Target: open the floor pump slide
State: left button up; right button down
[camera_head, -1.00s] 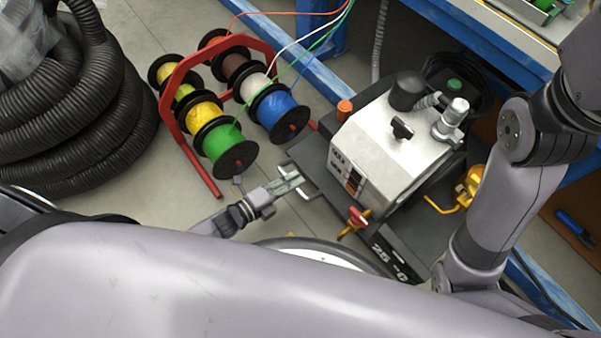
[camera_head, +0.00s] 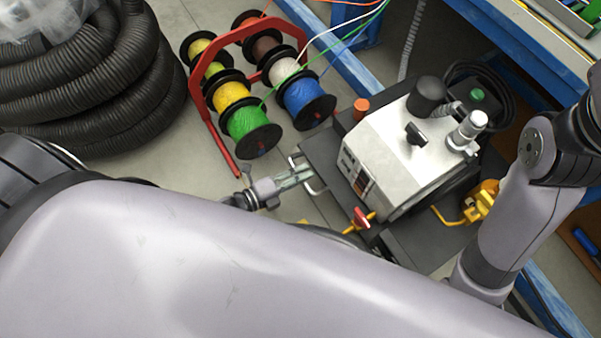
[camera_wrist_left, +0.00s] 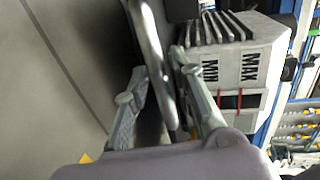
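The floor pump (camera_head: 400,155) is a light metal box with black and silver fittings. It stands on a dark slide platform (camera_head: 322,158) on the floor. A metal bar handle (camera_head: 319,186) sticks out at the platform's left end. It also shows as a bright curved bar in the left wrist view (camera_wrist_left: 150,42). My left gripper (camera_head: 302,175) is at this handle. In the left wrist view its two fingers (camera_wrist_left: 160,68) are apart, one on each side of the bar. Whether either finger touches the bar I cannot tell. My right arm shows at the right, but its gripper is out of view.
A red rack with coloured wire spools (camera_head: 240,95) stands left of the pump. Coiled black hose (camera_head: 90,80) lies further left. A blue bench frame (camera_head: 355,65) runs behind the pump. A red-yellow valve (camera_head: 361,217) sits at the pump's front. Some floor (camera_head: 185,160) is bare.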

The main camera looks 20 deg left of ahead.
pick_arm(q)
jog(key=shift+o, duration=0.8)
jog(key=v, duration=1.2)
jog(key=shift+w, duration=0.1)
